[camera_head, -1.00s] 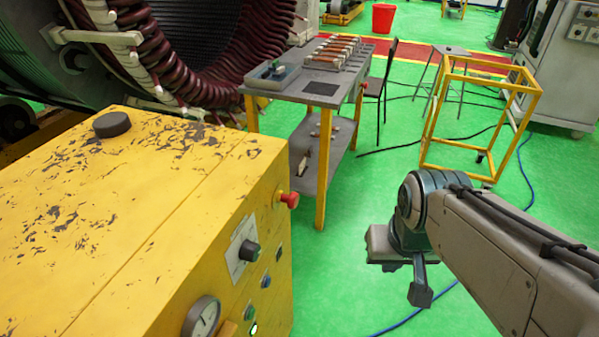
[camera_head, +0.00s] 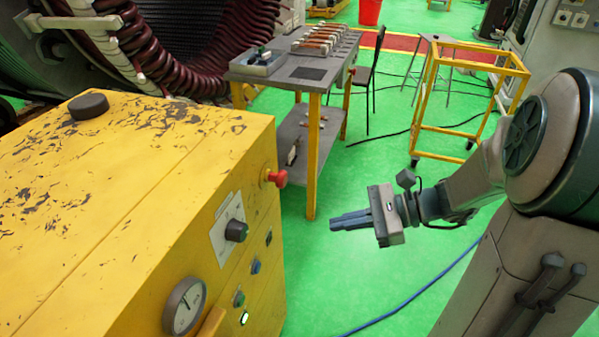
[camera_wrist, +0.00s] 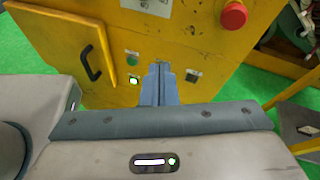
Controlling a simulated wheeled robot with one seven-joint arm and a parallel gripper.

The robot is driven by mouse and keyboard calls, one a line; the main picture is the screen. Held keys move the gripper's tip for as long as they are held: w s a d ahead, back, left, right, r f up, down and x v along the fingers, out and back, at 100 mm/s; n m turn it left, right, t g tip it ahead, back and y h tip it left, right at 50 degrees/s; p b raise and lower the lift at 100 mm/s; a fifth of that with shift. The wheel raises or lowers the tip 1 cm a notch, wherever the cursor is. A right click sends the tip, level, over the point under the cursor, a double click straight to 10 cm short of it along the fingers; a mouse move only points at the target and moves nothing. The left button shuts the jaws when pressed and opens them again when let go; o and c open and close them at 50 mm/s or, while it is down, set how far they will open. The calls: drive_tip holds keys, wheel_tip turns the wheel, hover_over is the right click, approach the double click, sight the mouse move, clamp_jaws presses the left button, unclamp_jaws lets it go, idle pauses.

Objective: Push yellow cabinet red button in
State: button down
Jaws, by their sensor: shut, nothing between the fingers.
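The yellow cabinet (camera_head: 150,150) with chipped paint fills the left of the head view. Its red button (camera_head: 278,178) sticks out from the upper far part of its front panel. In the wrist view the red button (camera_wrist: 233,15) is at the top, right of centre. My gripper (camera_head: 333,222) is shut and empty, its fingers pointing left toward the panel. It is to the right of the red button and lower in the picture, with a gap between. The shut fingers (camera_wrist: 157,72) show in the wrist view, left of and below the button. Nothing hides the button.
The panel also has a black knob (camera_head: 236,231), a gauge (camera_head: 184,306) and small buttons. A grey worktable (camera_head: 300,80) with yellow legs stands behind. A yellow frame (camera_head: 470,100) stands at the back right. Green floor lies between cabinet and gripper, with a blue hose (camera_head: 400,306).

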sight(286, 180)
drive_tip(key=w+d+r+m+t+y, duration=0.1)
drive_tip(key=w+d+m+t+y, duration=0.2)
drive_tip(key=w+d+m+t, duration=0.1)
drive_tip(key=shift+w+d+m+t+b, duration=0.45)
drive_tip(key=shift+w+m+t, duration=0.15)
drive_tip(key=shift+w+m, duration=0.15)
drive_tip(key=x, duration=1.4)
drive_tip(key=shift+a, duration=0.1)
